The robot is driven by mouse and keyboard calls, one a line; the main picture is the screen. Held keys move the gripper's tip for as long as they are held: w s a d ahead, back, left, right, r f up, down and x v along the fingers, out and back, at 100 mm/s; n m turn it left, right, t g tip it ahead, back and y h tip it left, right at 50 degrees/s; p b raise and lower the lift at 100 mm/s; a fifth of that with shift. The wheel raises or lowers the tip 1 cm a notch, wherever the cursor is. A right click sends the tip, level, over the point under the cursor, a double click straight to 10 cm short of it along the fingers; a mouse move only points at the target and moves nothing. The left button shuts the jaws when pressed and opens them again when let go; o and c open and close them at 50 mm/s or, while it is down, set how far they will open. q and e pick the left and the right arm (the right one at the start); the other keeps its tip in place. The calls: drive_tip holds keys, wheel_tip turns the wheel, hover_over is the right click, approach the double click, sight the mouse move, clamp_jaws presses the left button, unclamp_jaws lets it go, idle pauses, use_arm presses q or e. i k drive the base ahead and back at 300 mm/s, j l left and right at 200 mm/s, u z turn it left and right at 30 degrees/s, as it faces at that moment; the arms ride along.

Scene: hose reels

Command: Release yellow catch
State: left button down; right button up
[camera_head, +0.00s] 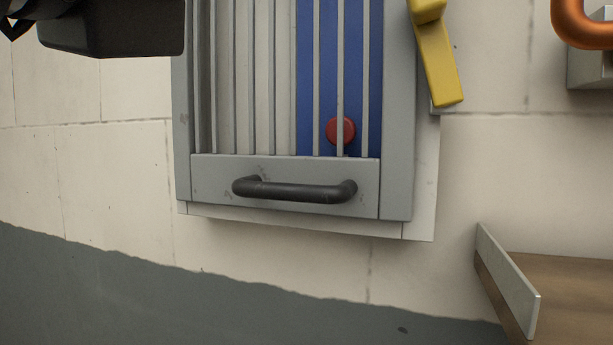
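The yellow catch (438,62) is at the top right edge of a grey barred cover on the wall. It is a long bar tilted down to the right, and its upper end is cut off by the top of the picture. A dark, blocky shape (112,30) comes in at the top left, left of the cover and well apart from the catch. It looks like part of my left arm or gripper; no fingertips can be made out. My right gripper is not in view.
The barred cover (400,150) has a black handle (295,190) along its lower rail. Behind its bars are a blue panel (305,60) and a red button (333,130). An orange pipe (585,32) is at the top right, and a brown shelf with a pale lip (510,285) at the lower right.

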sight(427, 17)
drive_tip(key=k+l, duration=0.7)
drive_tip(key=k, duration=0.2)
